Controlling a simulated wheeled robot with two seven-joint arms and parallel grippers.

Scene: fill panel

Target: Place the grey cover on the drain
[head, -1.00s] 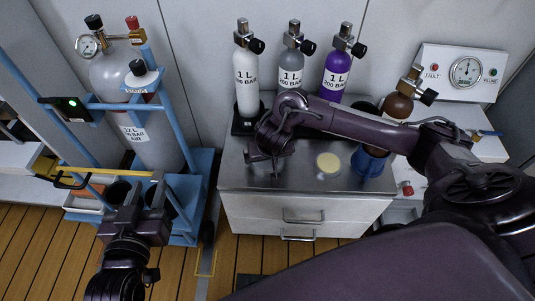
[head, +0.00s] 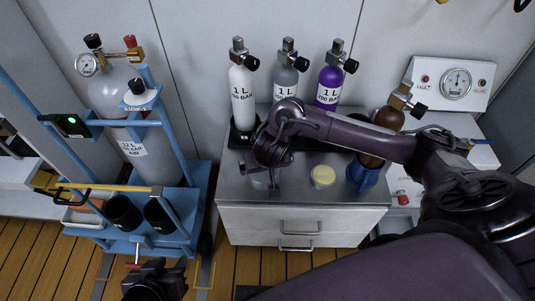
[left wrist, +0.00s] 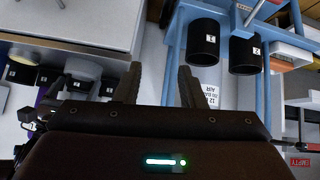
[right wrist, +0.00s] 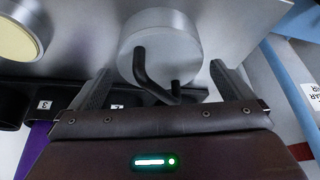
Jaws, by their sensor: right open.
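A round grey cover (right wrist: 158,32) with a black bent handle (right wrist: 152,78) is on the metal cabinet top. In the head view it (head: 259,182) is partly hidden by my right gripper (head: 273,180). My right gripper is open, pointing down over the cover; in the right wrist view the handle lies between its spread fingers (right wrist: 160,82). My left gripper (head: 152,268) is low at the bottom of the head view, in front of the blue cart. The left wrist view shows its fingers (left wrist: 157,85) apart with nothing between them. I cannot make out a drain.
A yellow-topped round container (head: 323,175) stands right of the cover, then a blue holder (head: 363,175). Labelled cylinders (head: 243,100) stand along the cabinet's back. The blue cart (head: 195,215) at left carries a large grey cylinder (head: 140,150) and two black cups (head: 124,212).

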